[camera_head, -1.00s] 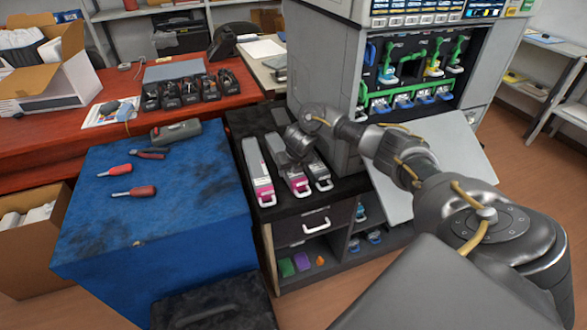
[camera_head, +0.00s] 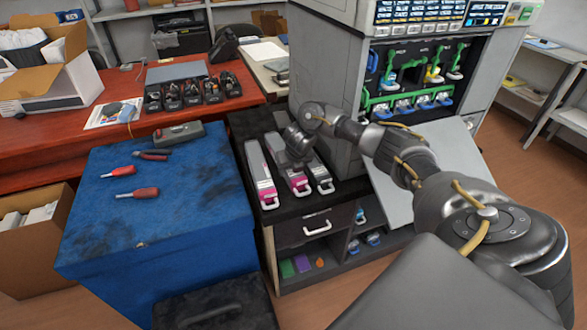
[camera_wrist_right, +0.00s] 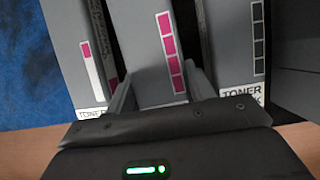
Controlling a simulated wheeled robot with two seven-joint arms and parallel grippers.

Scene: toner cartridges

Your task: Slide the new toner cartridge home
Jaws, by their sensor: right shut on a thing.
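Three long grey toner cartridges lie side by side on the black cabinet top. The middle cartridge (camera_head: 301,185) has a magenta end and a white handle; its magenta squares show in the right wrist view (camera_wrist_right: 148,35). My right gripper (camera_head: 297,150) is shut on it from above, one finger on each side in the right wrist view (camera_wrist_right: 160,88). The left cartridge (camera_head: 260,175) has a partly white magenta strip. The right cartridge (camera_head: 322,175) has dark squares. The printer (camera_head: 325,60) stands open, with green and blue parts in its bay (camera_head: 410,75). My left gripper is not in view.
The printer's pale open door (camera_head: 440,155) slopes down in front of the bay, behind my right arm. A blue-topped bench (camera_head: 190,215) with screwdrivers and pliers stands at left. A red table (camera_head: 60,135) with black units is behind.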

